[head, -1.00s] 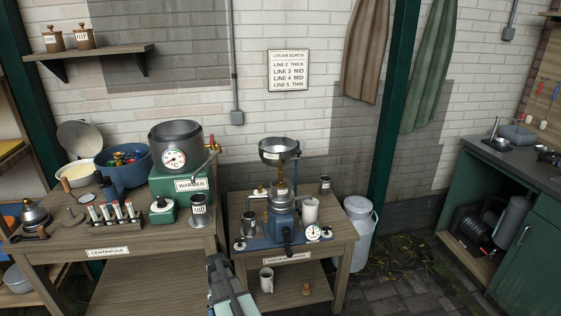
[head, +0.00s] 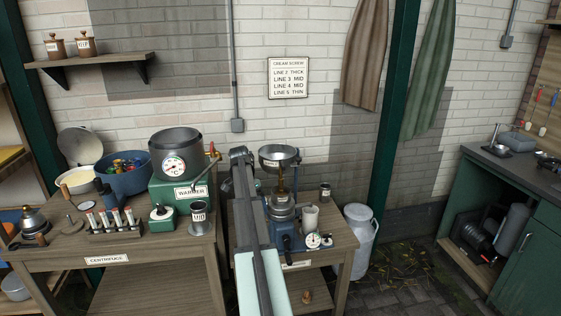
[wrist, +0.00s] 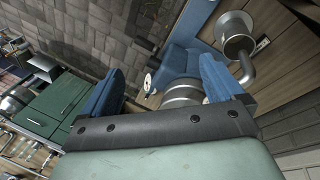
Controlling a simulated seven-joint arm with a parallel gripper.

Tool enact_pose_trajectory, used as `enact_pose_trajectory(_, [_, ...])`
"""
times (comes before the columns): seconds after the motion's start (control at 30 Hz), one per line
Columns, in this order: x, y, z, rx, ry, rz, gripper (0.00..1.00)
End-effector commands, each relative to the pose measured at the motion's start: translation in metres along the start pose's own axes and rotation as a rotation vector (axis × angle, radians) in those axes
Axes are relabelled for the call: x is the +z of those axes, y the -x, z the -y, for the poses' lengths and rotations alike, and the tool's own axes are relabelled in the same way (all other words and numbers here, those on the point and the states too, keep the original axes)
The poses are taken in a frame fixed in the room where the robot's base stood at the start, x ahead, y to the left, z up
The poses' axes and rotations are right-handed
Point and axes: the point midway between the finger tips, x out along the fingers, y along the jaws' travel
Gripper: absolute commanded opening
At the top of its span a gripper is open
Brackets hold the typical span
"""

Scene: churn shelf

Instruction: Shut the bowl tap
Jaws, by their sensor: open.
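The green warmer (head: 182,190), with a pot and a red-handled tap, stands left of my arm. A metal cup (head: 199,218) stands before it. A pale cup (head: 310,216) and a dial (head: 313,240) are at the separator's right. A milk churn (head: 360,240) stands on the floor.

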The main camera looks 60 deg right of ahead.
Motion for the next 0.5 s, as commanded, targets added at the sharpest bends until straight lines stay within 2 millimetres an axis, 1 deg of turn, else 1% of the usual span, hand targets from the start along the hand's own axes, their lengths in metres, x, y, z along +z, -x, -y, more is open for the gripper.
enact_pose_trajectory(0.03, [-0.015,0.026,0.003,-0.009,-0.052,-0.025,0.95])
enact_pose_trajectory(0.17, [-0.044,0.083,-0.002,-0.027,-0.198,-0.083,0.95])
enact_pose_trajectory(0.2, [-0.053,0.101,-0.005,-0.032,-0.244,-0.1,0.95])
enact_pose_trajectory(0.27, [-0.065,0.128,-0.009,-0.044,-0.312,-0.125,0.95])
enact_pose_trajectory(0.3, [-0.072,0.147,-0.013,-0.052,-0.357,-0.142,0.95])
enact_pose_trajectory(0.4, [-0.088,0.188,-0.022,-0.072,-0.46,-0.177,0.95])
enact_pose_trajectory(0.5, [-0.099,0.222,-0.032,-0.089,-0.546,-0.205,0.95])
